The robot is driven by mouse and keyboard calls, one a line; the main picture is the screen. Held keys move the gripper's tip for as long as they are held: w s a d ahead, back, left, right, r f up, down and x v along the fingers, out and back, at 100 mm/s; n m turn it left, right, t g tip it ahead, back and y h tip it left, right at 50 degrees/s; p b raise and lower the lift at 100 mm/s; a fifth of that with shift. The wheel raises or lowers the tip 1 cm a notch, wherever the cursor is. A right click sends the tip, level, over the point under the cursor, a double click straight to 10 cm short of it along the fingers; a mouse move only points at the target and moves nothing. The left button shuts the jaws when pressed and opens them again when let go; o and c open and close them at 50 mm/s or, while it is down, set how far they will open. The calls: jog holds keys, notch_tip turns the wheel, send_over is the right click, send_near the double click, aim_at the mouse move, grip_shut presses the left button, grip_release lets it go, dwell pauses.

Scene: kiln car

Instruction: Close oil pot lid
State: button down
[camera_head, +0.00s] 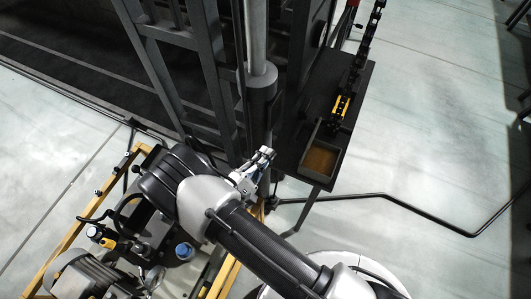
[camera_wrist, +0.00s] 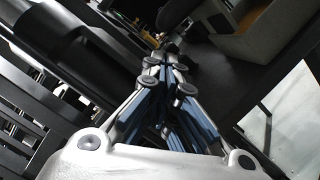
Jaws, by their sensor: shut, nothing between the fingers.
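An open rectangular grey pot (camera_head: 342,162) with a brown surface inside stands at the front end of a dark shelf. I take it to be the oil pot; I cannot make out its lid clearly. A grey box with pale brown inside, likely the same pot (camera_wrist: 285,47), shows at the upper right of the wrist view. My gripper (camera_head: 268,153) is left of the pot, apart from it, beside a dark upright post. In the wrist view my gripper (camera_wrist: 166,60) has its fingers together, with nothing held.
The dark shelf (camera_head: 361,80) carries a black chain-like row with a yellow part (camera_head: 341,106) behind the pot. A dark metal frame (camera_head: 212,70) and a post (camera_head: 262,85) stand close to my gripper. A bent black rail (camera_head: 410,208) crosses the otherwise clear floor at right.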

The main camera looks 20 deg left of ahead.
jog(key=f+x, duration=0.1)
jog(key=x, duration=0.6)
jog(key=shift+r+b, duration=0.35)
jog(key=shift+r, duration=0.1)
